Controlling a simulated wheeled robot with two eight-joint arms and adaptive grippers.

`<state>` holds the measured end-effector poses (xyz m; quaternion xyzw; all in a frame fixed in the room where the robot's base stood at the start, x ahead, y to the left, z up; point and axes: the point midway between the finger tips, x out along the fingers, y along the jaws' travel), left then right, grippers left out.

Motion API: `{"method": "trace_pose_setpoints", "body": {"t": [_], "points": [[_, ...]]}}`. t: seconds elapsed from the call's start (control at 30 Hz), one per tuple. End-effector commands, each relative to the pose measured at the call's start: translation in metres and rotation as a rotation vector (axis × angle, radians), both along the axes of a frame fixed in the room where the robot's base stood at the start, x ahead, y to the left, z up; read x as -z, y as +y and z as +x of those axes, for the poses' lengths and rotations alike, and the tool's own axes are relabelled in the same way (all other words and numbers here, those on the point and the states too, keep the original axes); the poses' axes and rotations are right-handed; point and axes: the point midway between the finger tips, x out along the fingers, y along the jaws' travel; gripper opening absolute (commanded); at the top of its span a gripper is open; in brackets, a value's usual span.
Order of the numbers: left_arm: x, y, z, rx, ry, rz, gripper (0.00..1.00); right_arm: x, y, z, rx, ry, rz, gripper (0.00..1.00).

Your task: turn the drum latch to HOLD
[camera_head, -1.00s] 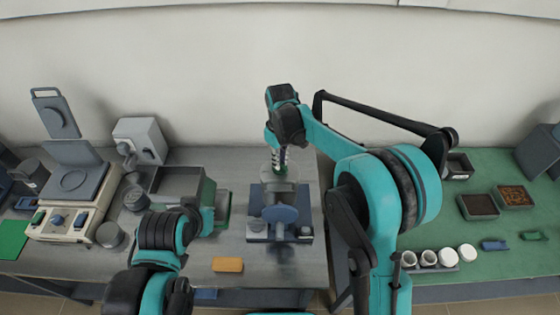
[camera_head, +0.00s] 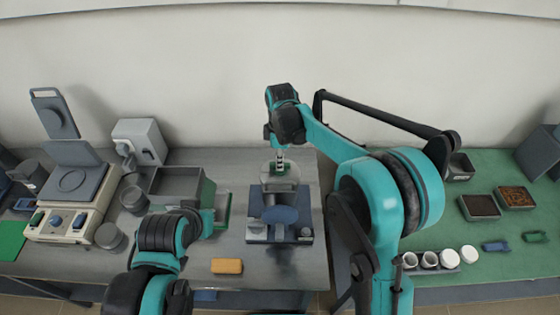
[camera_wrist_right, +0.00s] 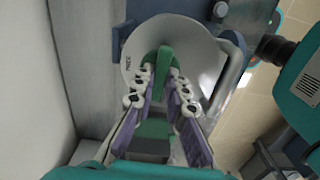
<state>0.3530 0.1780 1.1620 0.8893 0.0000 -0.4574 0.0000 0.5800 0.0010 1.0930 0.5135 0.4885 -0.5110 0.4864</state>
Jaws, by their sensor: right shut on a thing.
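The drum unit (camera_head: 280,228) stands on the grey bench in the middle of the head view, with a round blue-grey plate at its front. The wrist view shows a pale round disc (camera_wrist_right: 192,45) with small dark lettering at its left edge, too small to read surely. A green latch bar (camera_wrist_right: 164,62) lies across the disc. My right gripper (camera_wrist_right: 162,85) is shut on this latch, its fingers on both sides of it; in the head view it reaches down onto the drum from behind. My left arm (camera_head: 168,232) is at the lower left; its fingers cannot be made out.
A grey open box (camera_head: 176,184) and a green-edged part stand left of the drum. A cream device with a raised lid (camera_head: 70,222) is further left. An orange block (camera_head: 227,266) lies near the front edge. The green bench (camera_head: 450,205) at right holds trays and white cups.

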Motion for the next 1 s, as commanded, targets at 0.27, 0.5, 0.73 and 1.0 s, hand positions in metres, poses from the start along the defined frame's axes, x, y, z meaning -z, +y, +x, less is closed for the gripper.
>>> {"method": "trace_pose_setpoints", "body": {"t": [0.27,0.5,0.73,1.0], "points": [[0.0004,0.0000,0.0000,0.000,0.000,0.000,0.00,-0.0001,0.0001,0.0002,-0.060,-0.001,0.000,0.00],[0.0004,0.0000,0.0000,0.000,0.000,0.000,0.00,-0.0001,0.0001,0.0002,-0.067,0.000,0.000,0.00],[0.0004,0.0000,0.0000,0.000,0.000,0.000,0.00,-0.0001,0.0001,0.0001,-0.066,0.000,0.000,0.23],[0.0005,0.0000,0.0000,0.000,0.000,0.000,0.00,0.0000,0.0001,0.0001,-0.065,0.000,0.000,0.34]]}}
